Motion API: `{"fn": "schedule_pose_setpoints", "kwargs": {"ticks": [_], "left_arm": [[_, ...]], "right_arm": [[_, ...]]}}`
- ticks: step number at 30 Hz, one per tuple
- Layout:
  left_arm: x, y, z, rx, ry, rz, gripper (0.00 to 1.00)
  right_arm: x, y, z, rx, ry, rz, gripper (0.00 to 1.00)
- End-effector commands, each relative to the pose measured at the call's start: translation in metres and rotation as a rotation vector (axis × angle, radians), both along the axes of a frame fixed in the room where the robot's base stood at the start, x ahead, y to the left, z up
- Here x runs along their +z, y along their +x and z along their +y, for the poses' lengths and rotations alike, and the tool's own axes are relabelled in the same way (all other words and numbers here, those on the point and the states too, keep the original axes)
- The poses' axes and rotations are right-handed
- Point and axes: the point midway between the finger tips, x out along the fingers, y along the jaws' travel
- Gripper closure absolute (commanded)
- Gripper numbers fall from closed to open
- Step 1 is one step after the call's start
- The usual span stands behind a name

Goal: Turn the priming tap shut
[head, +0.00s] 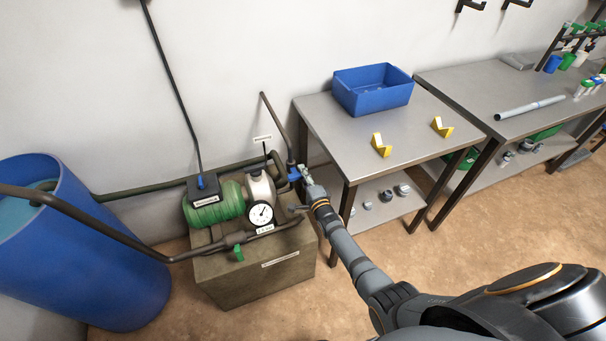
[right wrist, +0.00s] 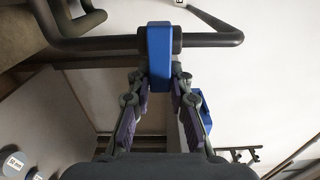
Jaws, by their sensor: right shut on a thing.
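A blue tap handle (head: 293,175) sits on the pipework to the right of the green pump (head: 213,203). My right gripper (head: 303,176) reaches it from the right and is shut on it. In the right wrist view the blue handle (right wrist: 159,58) stands between the two fingertips (right wrist: 158,82), on a dark pipe (right wrist: 205,40). A second tap with a green handle (head: 238,253) is on the lower front pipe. The labels are too small to read, so I cannot tell from them which tap is the priming one. My left gripper is not in view.
A pressure gauge (head: 261,214) and a pale pump housing (head: 259,187) stand close left of the gripper, on a concrete block (head: 255,281). A steel table (head: 340,140) with a blue bin (head: 373,90) and yellow brackets (head: 381,145) is at right. A blue barrel (head: 100,265) stands left.

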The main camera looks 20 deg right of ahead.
Motion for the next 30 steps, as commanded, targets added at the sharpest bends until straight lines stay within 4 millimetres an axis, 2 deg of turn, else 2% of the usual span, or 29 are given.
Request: {"fn": "schedule_pose_setpoints", "kwargs": {"ticks": [15,16,21,30], "left_arm": [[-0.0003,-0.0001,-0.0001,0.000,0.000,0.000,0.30],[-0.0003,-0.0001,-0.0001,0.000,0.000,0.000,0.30],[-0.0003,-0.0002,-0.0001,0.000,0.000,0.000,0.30],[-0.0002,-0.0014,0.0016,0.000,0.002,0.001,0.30]], "right_arm": [[-0.0035,-0.0012,0.0000,-0.001,0.022,0.007,1.00],[-0.0036,-0.0012,0.0000,-0.001,0.022,0.008,0.78],[-0.0029,-0.0009,0.0001,-0.001,0.021,0.006,0.58],[-0.0019,-0.0024,0.0000,-0.001,0.020,0.004,0.58]]}}
